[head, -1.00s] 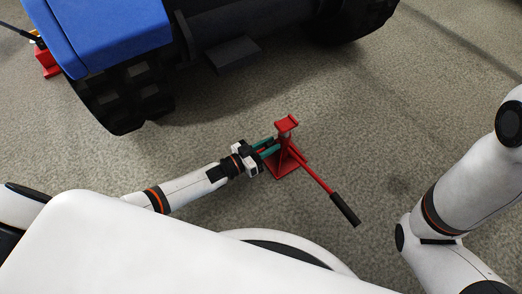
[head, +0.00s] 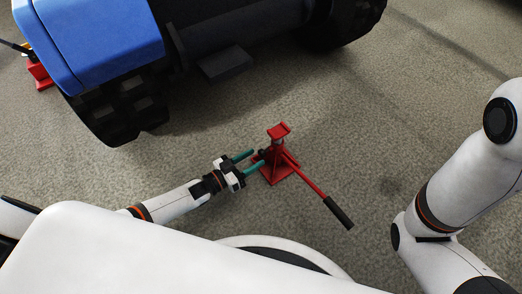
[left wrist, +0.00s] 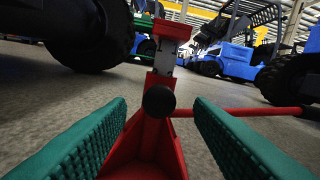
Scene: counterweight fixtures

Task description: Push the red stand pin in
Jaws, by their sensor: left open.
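The red stand (head: 277,150) stands upright on the floor in the head view, with a square base and a flat top. It fills the middle of the left wrist view (left wrist: 166,68). A round black knob, apparently the pin's end (left wrist: 158,101), faces the camera on the stand's front and sticks out toward my gripper. My left gripper (head: 257,160) is open, its two teal fingers pointing at the stand from the left. In the left wrist view the knob lies between the fingertips, apart from both. How deep the pin sits is hidden. My right gripper is out of view.
A red lever with a black grip (head: 338,212) reaches from the stand toward the lower right. A blue vehicle with black tyres (head: 120,108) stands behind on the left. Another red stand (head: 39,75) is at the far left.

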